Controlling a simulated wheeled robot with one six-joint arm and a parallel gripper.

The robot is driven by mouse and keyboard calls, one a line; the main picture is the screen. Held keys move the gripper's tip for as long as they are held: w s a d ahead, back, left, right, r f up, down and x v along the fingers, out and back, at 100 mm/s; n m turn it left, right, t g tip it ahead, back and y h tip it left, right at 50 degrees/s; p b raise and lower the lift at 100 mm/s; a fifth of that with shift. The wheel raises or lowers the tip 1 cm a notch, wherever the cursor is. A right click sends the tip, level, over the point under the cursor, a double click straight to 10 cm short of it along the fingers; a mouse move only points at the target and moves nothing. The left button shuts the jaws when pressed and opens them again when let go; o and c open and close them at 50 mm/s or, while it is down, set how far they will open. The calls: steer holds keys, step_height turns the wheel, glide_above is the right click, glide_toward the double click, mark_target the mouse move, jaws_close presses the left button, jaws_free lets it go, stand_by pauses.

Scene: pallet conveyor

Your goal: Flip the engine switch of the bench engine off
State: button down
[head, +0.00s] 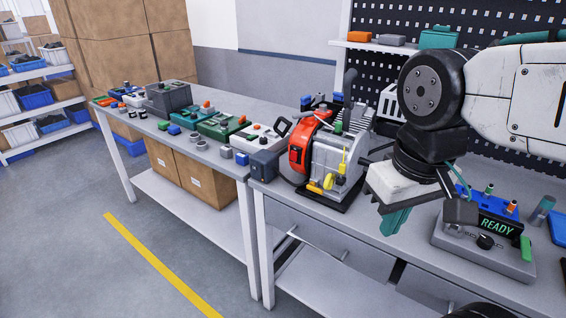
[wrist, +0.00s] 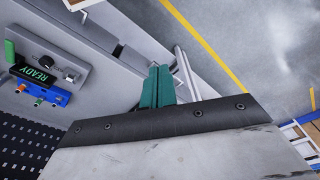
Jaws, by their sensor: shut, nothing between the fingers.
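The bench engine (head: 334,157) stands on the near workbench in the head view, with a red round housing at its left and a grey finned block. Small yellow parts (head: 340,180) sit low on its front and right side. I cannot tell which part is the engine switch or how it is set. My gripper (head: 393,224) is to the right of the engine, apart from it, with teal fingers pointing down near the bench's front edge. The fingers are shut and empty. They also show in the wrist view (wrist: 158,74), where the engine is not seen.
A grey device with a READY display (head: 496,226) stands right of my gripper; it also shows in the wrist view (wrist: 40,72). A dark blue box (head: 265,165) is left of the engine. A second bench (head: 210,153) holds several devices. A pegboard wall (head: 400,22) is behind.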

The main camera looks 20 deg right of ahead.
mark_target(293, 159)
steer(key=w+f+n+h, duration=0.25)
steer(key=w+h, duration=0.75)
steer(key=w, duration=0.7)
steer(key=w+a+f+n+t+h, duration=0.1)
steer(key=w+a+f+n+t, duration=0.1)
steer(key=w+a+f+t, duration=0.2)
steer(key=w+a+f+n+t+h, duration=0.2)
steer(key=w+a+f+t, duration=0.1)
steer(key=w+a, duration=0.5)
steer(key=a+t, duration=0.1)
steer(key=a, duration=0.1)
steer(key=shift+w+a+f+n, duration=0.35)
steer(key=shift+w+a, duration=0.05)
steer(key=shift+d, duration=0.1)
steer(key=x, duration=1.4)
steer(key=shift+r, duration=0.25)
